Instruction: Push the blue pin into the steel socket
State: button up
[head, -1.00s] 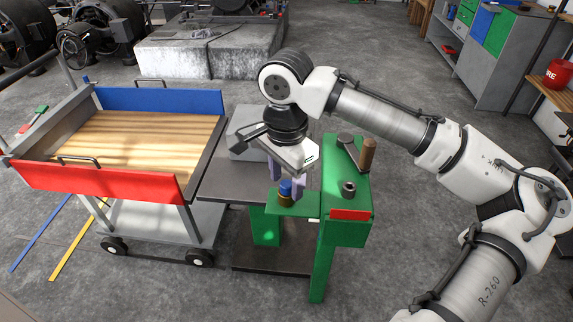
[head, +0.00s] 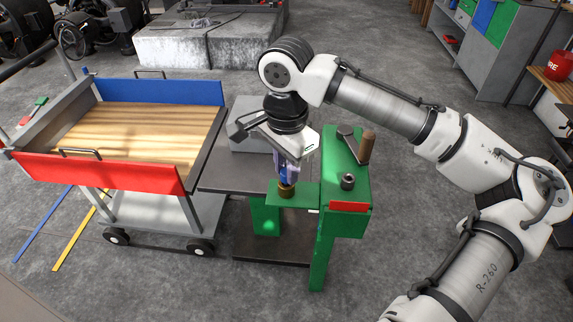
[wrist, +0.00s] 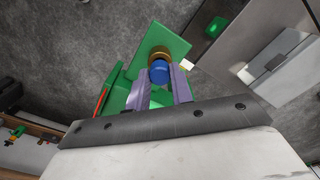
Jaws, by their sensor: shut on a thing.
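The blue pin (head: 282,173) is between the fingers of my gripper (head: 287,170), which is shut on it. In the wrist view the pin's round blue top (wrist: 159,72) sits between the two lilac fingers of my gripper (wrist: 160,80). The pin is directly above a brass cup (head: 286,191) on a low green shelf; the cup also shows in the wrist view (wrist: 159,52). I cannot tell whether the pin's lower end is still inside the cup. The steel socket (head: 348,182), a small dark grey ring, stands on the green stand to the right of my gripper.
A lever with a wooden handle (head: 366,148) rises behind the socket on the green stand (head: 345,218). A red plate (head: 348,206) is at the stand's front. A grey box (head: 250,138) stands behind my gripper. A wooden-topped cart (head: 140,135) is on the left.

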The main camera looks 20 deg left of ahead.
jog(key=shift+r+p, duration=1.6)
jog(key=shift+r, duration=0.2)
